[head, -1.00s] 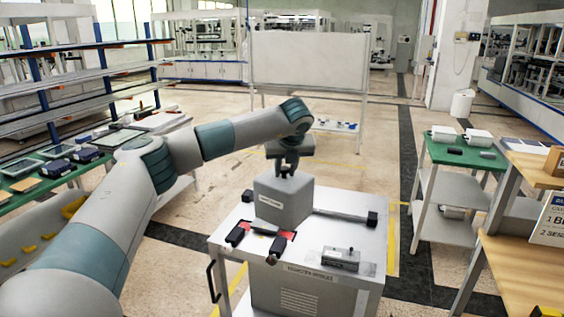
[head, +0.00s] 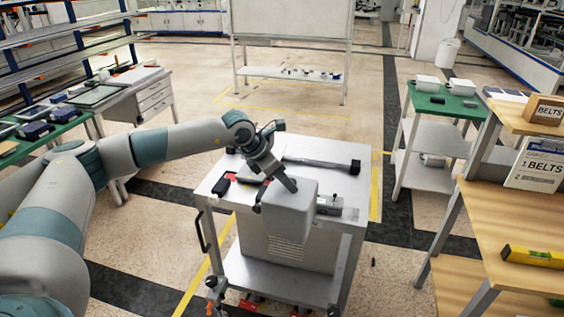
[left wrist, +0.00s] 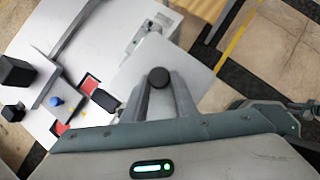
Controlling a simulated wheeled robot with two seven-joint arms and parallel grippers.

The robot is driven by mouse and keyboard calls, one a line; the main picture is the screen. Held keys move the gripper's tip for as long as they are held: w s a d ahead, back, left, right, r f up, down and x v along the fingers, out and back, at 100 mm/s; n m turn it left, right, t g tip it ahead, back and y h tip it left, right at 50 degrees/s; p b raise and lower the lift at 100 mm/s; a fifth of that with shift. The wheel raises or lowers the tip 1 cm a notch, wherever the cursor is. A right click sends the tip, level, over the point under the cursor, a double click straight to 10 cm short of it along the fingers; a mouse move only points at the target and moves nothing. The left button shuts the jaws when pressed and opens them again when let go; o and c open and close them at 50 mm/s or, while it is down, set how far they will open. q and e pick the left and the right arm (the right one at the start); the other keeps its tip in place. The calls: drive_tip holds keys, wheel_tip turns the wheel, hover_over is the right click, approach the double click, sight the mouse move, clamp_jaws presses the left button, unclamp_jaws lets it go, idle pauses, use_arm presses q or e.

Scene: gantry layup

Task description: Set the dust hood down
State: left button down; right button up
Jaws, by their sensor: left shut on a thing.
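The dust hood (head: 290,212) is a grey box. In the head view it hangs from my left gripper (head: 284,183) over the front part of the white cart top (head: 322,150), overlapping its front edge. My left gripper is shut on the hood's dark top knob, which shows between the fingers in the left wrist view (left wrist: 158,90). There the hood's pale top (left wrist: 195,68) lies beyond the fingers. I cannot tell the gap beneath the hood. My right gripper is not in view.
A rail with black end blocks (head: 322,164) lies along the back of the cart top. Red pads and black blocks (head: 224,184) sit at its left. A small grey device (head: 336,208) is just right of the hood. A green-topped table (head: 448,104) stands to the right.

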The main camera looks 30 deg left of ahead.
sight(289, 206)
use_arm(q)
drive_tip(key=s+d+f+m+g, duration=0.1)
drive_tip(key=m, duration=0.1)
drive_tip(key=s+d+f+m+g+h, duration=0.1)
drive_tip(key=s+f+m, duration=0.1)
drive_tip(key=s+d+f+m+g+h, duration=0.1)
drive_tip(key=s+d+m, duration=0.1)
drive_tip(key=shift+f+m, duration=0.25)
drive_tip(key=shift+m, duration=0.15)
drive_tip(key=s+d+f+m+g+y, duration=0.2)
drive_tip(key=s+d+m+g, duration=0.1)
drive_tip(key=s+m, duration=0.4)
drive_tip(key=s+d+f+m+g+y, duration=0.2)
drive_tip(key=s+d+f+m+g, duration=0.1)
drive_tip(key=s+m, duration=0.4)
drive_tip(key=s+d+f+m+g+y, duration=0.1)
drive_tip(key=s+d+f+m+g, duration=0.2)
drive_tip(key=s+m, duration=0.5)
drive_tip(key=shift+s+d+y, duration=0.25)
drive_tip(key=shift+d+y, duration=0.15)
drive_tip(key=shift+d, duration=0.5)
